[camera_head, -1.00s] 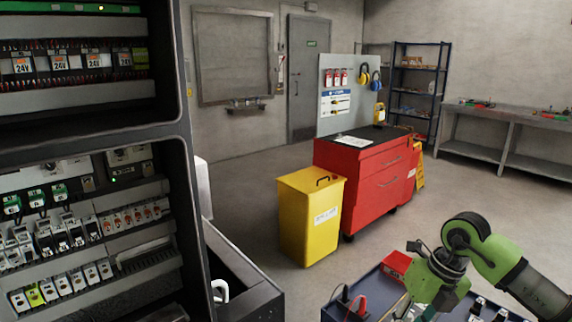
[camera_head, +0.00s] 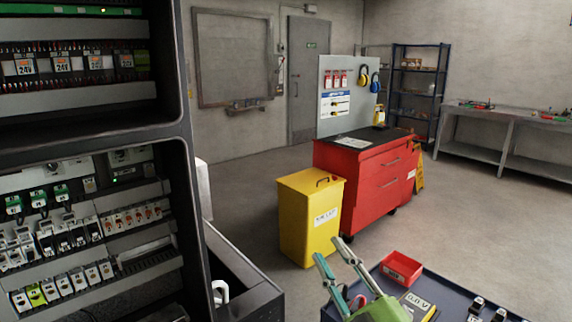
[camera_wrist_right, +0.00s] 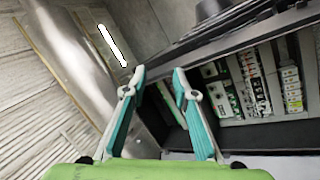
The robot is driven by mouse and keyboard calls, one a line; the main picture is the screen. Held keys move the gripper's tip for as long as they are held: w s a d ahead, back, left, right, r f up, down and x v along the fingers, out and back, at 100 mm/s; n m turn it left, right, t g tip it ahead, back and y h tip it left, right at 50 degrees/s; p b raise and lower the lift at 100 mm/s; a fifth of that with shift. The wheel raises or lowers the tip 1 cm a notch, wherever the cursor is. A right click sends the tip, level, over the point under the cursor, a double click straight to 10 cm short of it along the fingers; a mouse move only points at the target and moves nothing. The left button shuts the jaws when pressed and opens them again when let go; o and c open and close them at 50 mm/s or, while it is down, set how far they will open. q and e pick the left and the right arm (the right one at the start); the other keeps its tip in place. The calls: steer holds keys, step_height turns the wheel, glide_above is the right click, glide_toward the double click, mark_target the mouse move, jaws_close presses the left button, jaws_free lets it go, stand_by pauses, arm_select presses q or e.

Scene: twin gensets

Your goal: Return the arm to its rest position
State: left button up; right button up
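My right gripper (camera_head: 328,249) is at the bottom middle of the head view, its green body over the near edge of the blue-topped cart (camera_head: 455,285). Its two fingers point up and left, tips apart. In the right wrist view the gripper (camera_wrist_right: 159,72) also shows open, with nothing between the fingers. The right arm behind it is out of the head view. My left gripper is not in view.
An open electrical cabinet (camera_head: 183,165) fills the left. A yellow bin (camera_head: 308,220) and red tool chest (camera_head: 355,165) stand beyond the cart. The cart holds a red tray (camera_head: 401,268) and a meter (camera_head: 418,303).

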steer(key=s+d+f+m+g+h, duration=0.3)
steer(key=d+f+m+h, duration=0.25)
steer(key=f, duration=0.55)
steer(key=s+d+f+m+g+h, duration=0.45)
steer(key=d+f+m, duration=0.2)
steer(key=f, duration=0.35)
steer(key=s+f+m+g, duration=0.1)
steer(key=s+f+g, duration=0.5)
steer(key=s, duration=0.5)
steer(key=s+f+g, duration=0.3)
steer(key=s+f, duration=0.5)
steer(key=s, duration=0.3)
step_height(320, 180, down, 26)
steer(key=s+g, duration=0.1)
steer(key=s+d+f+g, duration=0.1)
steer(key=s+d+f, duration=0.1)
steer(key=s+f, duration=1.4)
steer(key=shift+s+d+f, duration=0.15)
steer(key=shift+s+d, duration=0.15)
steer(key=shift+s, duration=0.45)
steer(key=shift+g, duration=0.25)
